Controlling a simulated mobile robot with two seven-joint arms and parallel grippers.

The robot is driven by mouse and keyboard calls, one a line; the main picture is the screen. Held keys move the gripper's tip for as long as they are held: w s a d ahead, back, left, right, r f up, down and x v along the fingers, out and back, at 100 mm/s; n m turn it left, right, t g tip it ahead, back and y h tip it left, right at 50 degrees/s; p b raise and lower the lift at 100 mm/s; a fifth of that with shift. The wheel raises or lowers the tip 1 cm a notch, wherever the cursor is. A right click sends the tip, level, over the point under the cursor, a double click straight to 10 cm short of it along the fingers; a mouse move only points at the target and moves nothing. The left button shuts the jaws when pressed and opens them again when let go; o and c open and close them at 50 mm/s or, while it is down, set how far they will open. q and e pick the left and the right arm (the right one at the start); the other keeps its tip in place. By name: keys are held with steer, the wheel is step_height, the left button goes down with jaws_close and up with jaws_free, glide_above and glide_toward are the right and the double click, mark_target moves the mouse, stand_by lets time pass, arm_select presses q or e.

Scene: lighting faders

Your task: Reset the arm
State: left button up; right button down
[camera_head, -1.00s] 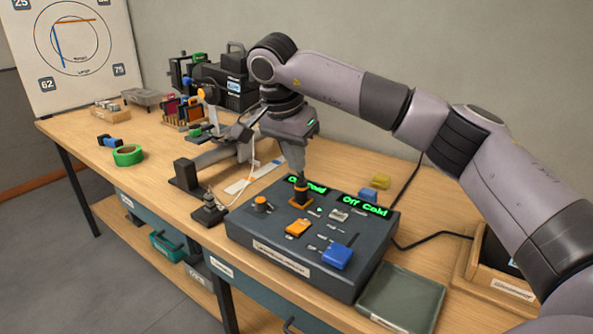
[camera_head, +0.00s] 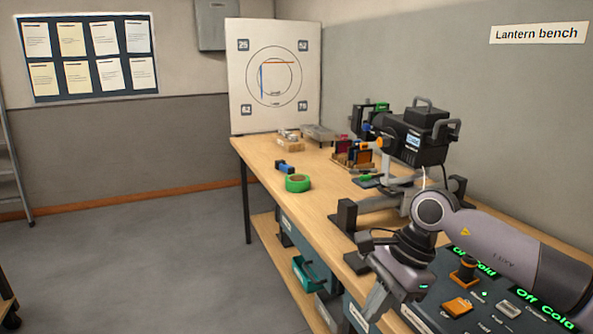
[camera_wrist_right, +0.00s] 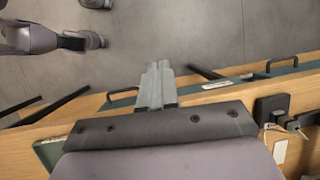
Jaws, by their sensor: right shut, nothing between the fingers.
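My right arm comes in from the right in the head view. My right gripper (camera_head: 375,303) points down in front of the bench's front edge, left of the control box. In the right wrist view its fingers (camera_wrist_right: 156,85) are shut with nothing between them, over the bench edge and floor. My left gripper does not show.
The wooden bench (camera_head: 325,190) holds a green tape roll (camera_head: 297,183), a small blue and black item (camera_head: 285,167) and a black lantern (camera_head: 415,135) on a rail. A target board (camera_head: 275,110) stands at the far end. Open floor (camera_head: 150,260) lies to the left.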

steer(key=s+a+r+m+t+y, duration=0.1)
steer(key=s+a+m+y, duration=0.3)
steer(key=a+m+y, duration=0.3)
steer(key=s+a+m+y, duration=0.4)
steer(key=a+m+y, duration=0.2)
steer(key=a+y, duration=0.2)
steer(key=w+d+f+m+t+h, duration=0.1)
steer(key=d+f+m+t+h, duration=0.6)
steer(key=m, duration=0.8)
steer(key=w+d+f+m+t+h, duration=0.1)
steer(key=d+f+m+t+h, duration=0.3)
steer(key=m+t, duration=0.8)
steer(key=s+d+f+m+g+h, duration=0.3)
steer(key=s+d+f+m+g, duration=0.1)
steer(key=s+f+m, duration=0.3)
steer(key=s+d+f+m+g+h, duration=0.3)
steer(key=s+d+f+m+g, duration=0.2)
steer(key=f+m, duration=0.4)
steer(key=s+d, duration=0.1)
steer(key=s, duration=0.1)
steer(key=shift+s+d+f, duration=0.35)
steer(key=shift+f, duration=0.05)
